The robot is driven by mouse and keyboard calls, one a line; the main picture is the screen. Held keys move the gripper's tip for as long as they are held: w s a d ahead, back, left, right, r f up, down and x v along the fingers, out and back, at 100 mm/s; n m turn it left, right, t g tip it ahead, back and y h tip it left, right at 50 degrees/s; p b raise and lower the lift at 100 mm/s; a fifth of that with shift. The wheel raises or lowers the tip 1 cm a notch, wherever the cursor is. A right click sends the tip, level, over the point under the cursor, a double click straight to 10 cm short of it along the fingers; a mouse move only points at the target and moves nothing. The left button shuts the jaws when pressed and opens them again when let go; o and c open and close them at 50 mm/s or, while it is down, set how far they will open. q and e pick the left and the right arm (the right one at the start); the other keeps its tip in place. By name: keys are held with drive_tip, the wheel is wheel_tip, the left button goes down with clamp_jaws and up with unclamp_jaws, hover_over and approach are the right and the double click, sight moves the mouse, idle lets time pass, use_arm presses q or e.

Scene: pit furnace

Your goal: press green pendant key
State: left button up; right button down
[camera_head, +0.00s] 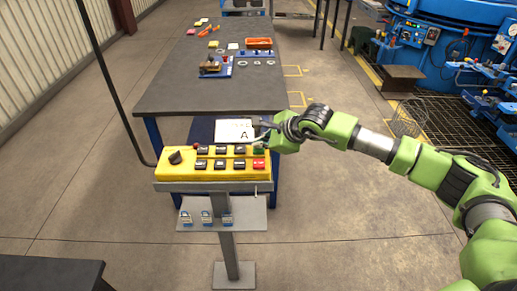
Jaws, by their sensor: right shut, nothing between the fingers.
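A yellow pendant box (175,172) lies on a grey stand in front of the dark table. Its face bears a black knob (175,157), several black keys (201,164) and a red key (258,164) at the lower right. The green key (259,149) is at the upper right, partly hidden by my right gripper. My right gripper (264,140) is shut and empty, with its fingertips over or beside the green key; I cannot tell whether they touch it. My left gripper is not in view.
The dark table (180,94) carries small parts and an orange tray (258,43). Blue machinery (455,40) is at the upper right. The floor (350,235) below my right arm is clear.

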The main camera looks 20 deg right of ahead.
drive_tip(key=shift+f, duration=0.3)
idle(0.5)
drive_tip(key=shift+r, duration=0.95)
drive_tip(key=shift+r+p, duration=0.9)
drive_tip(key=shift+r, duration=1.6)
